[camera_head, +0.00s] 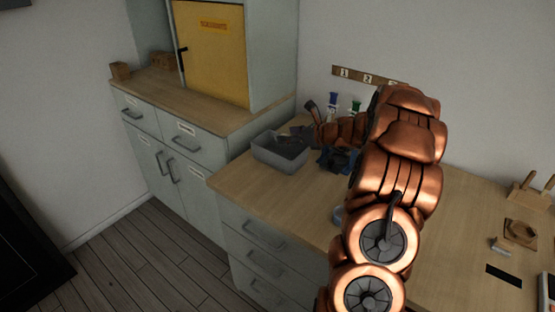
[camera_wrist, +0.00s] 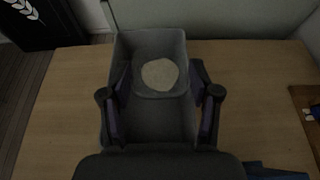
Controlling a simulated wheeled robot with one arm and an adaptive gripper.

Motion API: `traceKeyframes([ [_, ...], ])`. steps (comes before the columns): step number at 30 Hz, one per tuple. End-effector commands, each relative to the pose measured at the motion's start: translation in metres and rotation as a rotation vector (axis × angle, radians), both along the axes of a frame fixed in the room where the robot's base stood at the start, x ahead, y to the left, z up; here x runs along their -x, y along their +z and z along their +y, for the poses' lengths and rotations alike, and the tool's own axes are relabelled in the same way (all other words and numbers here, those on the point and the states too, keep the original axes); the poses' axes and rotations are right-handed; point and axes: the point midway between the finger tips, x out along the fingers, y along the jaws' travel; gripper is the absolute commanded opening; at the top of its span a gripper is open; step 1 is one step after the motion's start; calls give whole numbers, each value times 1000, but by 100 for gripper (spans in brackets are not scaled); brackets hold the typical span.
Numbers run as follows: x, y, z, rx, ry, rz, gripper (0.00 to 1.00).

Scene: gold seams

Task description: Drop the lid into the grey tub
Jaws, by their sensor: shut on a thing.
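The grey tub (camera_head: 281,153) stands on the wooden worktop near its left end. It also fills the middle of the wrist view (camera_wrist: 150,38). The pale round lid (camera_wrist: 160,74) shows between my fingertips, against the inside of the tub. My gripper (camera_wrist: 160,82) is shut on the lid, with one finger on each side. The contact at the fingers is too dark to make out. In the head view my gripper (camera_head: 301,133) is at the back right of the tub, and the lid cannot be made out there.
A blue object (camera_head: 338,159) lies just right of the tub. Blue and green-topped bottles (camera_head: 333,102) stand at the back wall. A taller cabinet with a yellow door (camera_head: 214,50) stands to the left. A wooden rack (camera_head: 528,196) is at the far right.

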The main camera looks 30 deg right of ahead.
Motion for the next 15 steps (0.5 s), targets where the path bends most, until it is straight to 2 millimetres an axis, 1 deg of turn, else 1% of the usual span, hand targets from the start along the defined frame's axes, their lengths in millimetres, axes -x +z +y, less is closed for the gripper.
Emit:
traceKeyframes([
  [1, 0, -7, 0, 1, 0, 1, 45],
  [4, 0, -11, 0, 1, 1, 2, 45],
  [15, 0, -12, 0, 1, 1, 1, 45],
])
